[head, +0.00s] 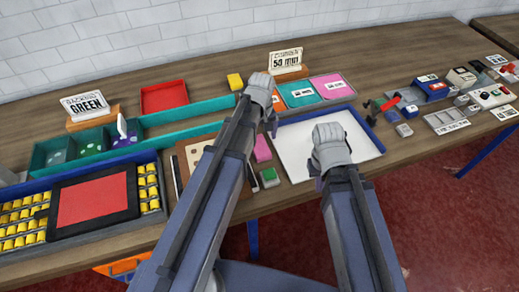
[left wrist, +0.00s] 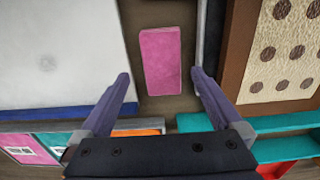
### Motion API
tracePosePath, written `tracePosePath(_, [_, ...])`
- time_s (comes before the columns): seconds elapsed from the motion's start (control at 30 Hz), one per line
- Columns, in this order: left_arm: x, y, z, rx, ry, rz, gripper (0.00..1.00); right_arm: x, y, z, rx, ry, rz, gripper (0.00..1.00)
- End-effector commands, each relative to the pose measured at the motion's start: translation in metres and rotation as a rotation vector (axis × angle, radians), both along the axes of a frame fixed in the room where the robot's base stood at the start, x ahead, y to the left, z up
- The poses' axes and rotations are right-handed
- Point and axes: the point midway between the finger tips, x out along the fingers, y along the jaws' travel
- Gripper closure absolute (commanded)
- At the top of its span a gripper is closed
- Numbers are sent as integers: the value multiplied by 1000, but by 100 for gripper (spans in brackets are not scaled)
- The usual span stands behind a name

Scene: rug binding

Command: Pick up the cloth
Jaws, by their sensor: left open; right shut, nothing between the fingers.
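A pink oblong piece (head: 262,149), which looks like the cloth, lies flat on the table just left of the white-bottomed tray (head: 295,142). It also shows in the left wrist view (left wrist: 160,60), in front of my left gripper (left wrist: 160,88). That gripper is open and empty, its fingertips apart on either side of the near end of the pink piece. In the head view my left gripper (head: 271,122) is beyond the pink piece. My right gripper (head: 319,182) is shut and empty over the white tray, whose near part it hides.
A brown board with spotted cream material (left wrist: 285,50) lies close beside the pink piece. A green-topped block (head: 269,177) sits near the table's front edge. A teal rail (head: 190,116) and a tray of teal and pink squares (head: 312,91) stand behind.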

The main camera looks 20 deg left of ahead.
Motion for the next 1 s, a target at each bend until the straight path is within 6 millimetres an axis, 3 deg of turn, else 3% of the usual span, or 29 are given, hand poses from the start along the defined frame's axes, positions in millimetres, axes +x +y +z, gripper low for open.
tracePosePath(0.43, [3,7,-48,0,0,-1,0,0,0,-48,0,0,0,100])
tracePosePath(0.77, [3,7,-51,0,0,-1,0,0,0,-51,0,0,0,100])
tracePosePath(1.0, [3,7,-51,0,0,-1,25,0,0,-51,0,0,0,100])
